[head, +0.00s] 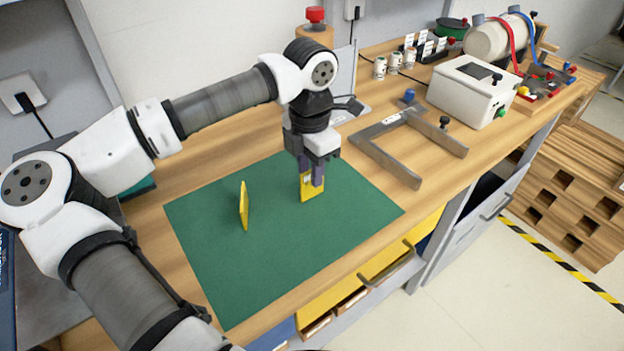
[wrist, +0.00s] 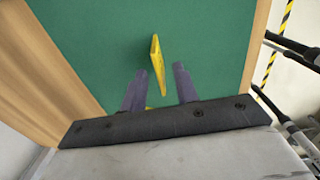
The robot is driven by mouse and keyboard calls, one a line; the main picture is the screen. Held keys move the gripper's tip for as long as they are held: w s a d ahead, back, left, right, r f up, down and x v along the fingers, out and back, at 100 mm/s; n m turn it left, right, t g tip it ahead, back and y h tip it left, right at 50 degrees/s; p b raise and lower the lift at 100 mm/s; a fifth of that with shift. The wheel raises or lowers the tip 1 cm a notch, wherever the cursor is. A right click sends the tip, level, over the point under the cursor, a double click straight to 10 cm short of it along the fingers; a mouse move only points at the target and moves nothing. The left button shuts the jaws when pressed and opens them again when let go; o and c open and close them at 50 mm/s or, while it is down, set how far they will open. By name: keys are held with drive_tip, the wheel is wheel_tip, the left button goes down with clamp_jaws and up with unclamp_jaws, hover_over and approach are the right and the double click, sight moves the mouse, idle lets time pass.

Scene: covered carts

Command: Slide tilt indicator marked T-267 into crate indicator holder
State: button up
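A thin yellow piece (head: 243,206) stands on the green mat, seen nearly edge-on. In the wrist view a yellow piece (wrist: 157,62) shows just beyond the fingertips. A second yellow piece (head: 309,194) with a small pale patch is at my gripper's fingers in the head view. My gripper (head: 311,177) points down over the mat, its two fingers (wrist: 160,72) apart with green mat visible between them. A sliver of yellow (wrist: 148,108) shows between the fingers near the palm. No T-267 marking is readable, and I cannot tell which yellow piece is indicator or holder.
The green mat (head: 210,265) is otherwise clear. A grey U-shaped frame (head: 400,170) lies right of my gripper. A white box (head: 470,92), small white cylinders (head: 395,61) and a red-knobbed item (head: 315,16) stand at the back. Open drawers (head: 345,300) show below the front edge.

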sight(312, 197)
drive_tip(key=shift+w+d+f+p, duration=0.1)
drive_tip(key=shift+f+p, duration=0.15)
drive_tip(key=shift+f, duration=0.7)
drive_tip(key=shift+w+d+f+p, duration=0.1)
drive_tip(key=shift+f+p, duration=0.1)
drive_tip(key=shift+f, duration=0.75)
clamp_jaws()
drive_tip(key=shift+r, duration=0.1)
